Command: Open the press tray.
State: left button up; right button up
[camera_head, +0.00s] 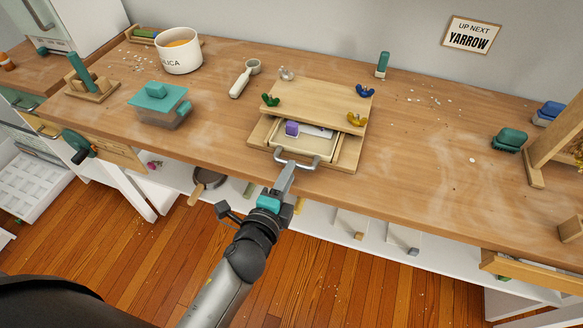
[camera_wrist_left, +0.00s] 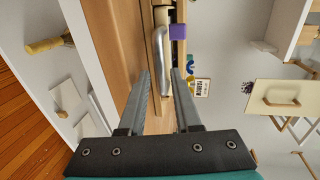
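The wooden press (camera_head: 318,103) stands on the bench, with small coloured knobs at its top corners. Its press tray (camera_head: 325,154) is slid partway out of the front, and a purple piece (camera_head: 292,128) and a pale flat piece show inside. The tray's grey U-shaped handle (camera_head: 296,164) faces me. My left gripper (camera_head: 288,168) is at this handle. In the left wrist view the handle (camera_wrist_left: 161,45) lies between the fingertips (camera_wrist_left: 160,72), which sit close on either side of it. The purple piece also shows there (camera_wrist_left: 178,32). My right gripper is not in view.
A teal-lidded container (camera_head: 158,105), a white pot (camera_head: 179,52) and a white scoop (camera_head: 243,80) stand left of the press. A teal stamp (camera_head: 382,64) is behind it. The bench right of the press is mostly clear. Open shelving lies below the front edge.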

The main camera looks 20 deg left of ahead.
pick_arm(q)
jog(key=shift+x, duration=1.35)
jog(key=shift+c, duration=0.4)
grip_shut()
